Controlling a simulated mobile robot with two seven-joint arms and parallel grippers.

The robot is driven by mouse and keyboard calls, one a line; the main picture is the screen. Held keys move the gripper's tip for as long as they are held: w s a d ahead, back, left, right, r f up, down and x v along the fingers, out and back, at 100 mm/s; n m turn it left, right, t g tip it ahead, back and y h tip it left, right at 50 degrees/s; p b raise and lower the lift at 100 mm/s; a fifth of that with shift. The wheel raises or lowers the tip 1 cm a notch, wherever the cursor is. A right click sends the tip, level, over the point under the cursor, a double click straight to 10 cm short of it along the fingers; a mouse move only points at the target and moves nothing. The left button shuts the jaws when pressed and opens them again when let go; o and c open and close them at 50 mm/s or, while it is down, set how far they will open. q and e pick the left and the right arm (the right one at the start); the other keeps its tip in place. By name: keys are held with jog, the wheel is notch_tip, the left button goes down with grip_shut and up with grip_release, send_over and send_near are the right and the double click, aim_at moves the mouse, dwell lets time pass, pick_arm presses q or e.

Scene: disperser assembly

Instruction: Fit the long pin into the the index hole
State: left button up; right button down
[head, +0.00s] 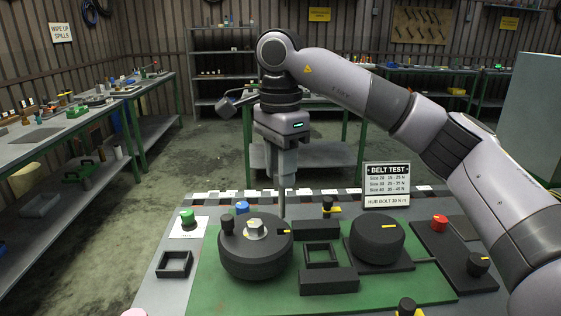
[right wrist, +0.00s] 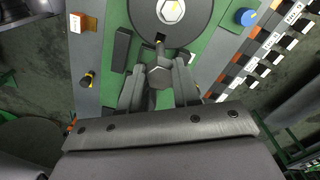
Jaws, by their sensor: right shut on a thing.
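My right gripper (head: 283,212) points down just behind the large dark wheel (head: 255,262), which has a metal hex nut (head: 255,228) at its centre. In the right wrist view the gripper (right wrist: 160,88) is shut on a dark hexagonal-headed piece, apparently the long pin (right wrist: 160,75). A narrow part of it seems to reach toward the wheel's edge (right wrist: 193,30), close to a small yellow mark. The index hole cannot be made out clearly, and I cannot tell whether the pin touches the wheel. In the head view the held pin is hidden. My left gripper is in neither view.
A second dark wheel (head: 377,240) stands to the right. A square frame (head: 320,255) sits between the wheels. A blue knob (head: 242,207) and a BELT TEST sign (head: 387,185) stand near the back edge.

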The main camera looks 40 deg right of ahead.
aim_at(280, 191)
jog(key=shift+f+b, duration=0.5)
jog(key=shift+f, duration=0.7)
jog(key=shift+p, duration=0.65)
dwell(0.7)
jog(key=shift+f+b, duration=2.65)
jog(key=shift+f, duration=1.45)
jog(key=c, duration=0.7)
grip_release()
jog(key=shift+c, duration=0.2)
notch_tip(280, 191, up, 6)
jog(key=shift+f, duration=0.15)
jog(key=shift+r+p, duration=0.4)
jog(key=shift+r, duration=0.35)
jog(key=shift+s+f, duration=0.1)
